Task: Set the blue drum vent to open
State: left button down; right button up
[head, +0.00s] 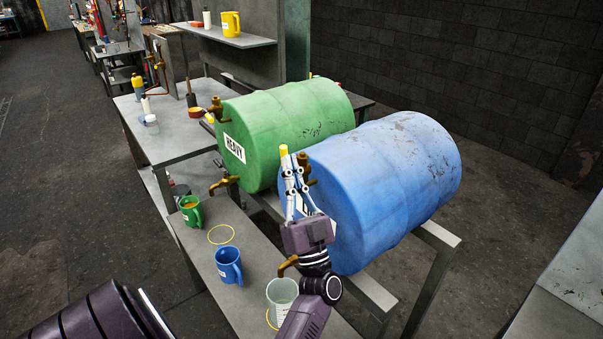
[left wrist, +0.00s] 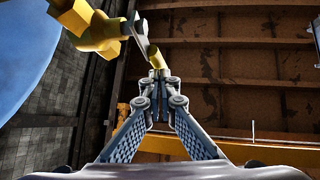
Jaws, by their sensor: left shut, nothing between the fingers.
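The blue drum (head: 385,170) lies on its side on a rack. Its vent (head: 306,170) is a brass fitting at the upper front end, with a lever ending in a yellow tip (head: 283,150). In the left wrist view the brass vent body (left wrist: 92,28) is at upper left, and its lever slants down to the yellow tip (left wrist: 157,56). My left gripper (head: 291,163) is shut and empty, its fingertips (left wrist: 160,78) right by the yellow tip. I cannot tell whether they touch. My gripper partly hides the drum's front face. My right gripper is not in view.
A green drum (head: 290,120) labelled HEAVY lies beside the blue one, with its own brass vent (head: 216,104). On the bench below stand a measuring beaker (head: 283,290), a blue mug (head: 229,266) and a green mug (head: 191,211). A brass tap (head: 287,265) is above the beaker.

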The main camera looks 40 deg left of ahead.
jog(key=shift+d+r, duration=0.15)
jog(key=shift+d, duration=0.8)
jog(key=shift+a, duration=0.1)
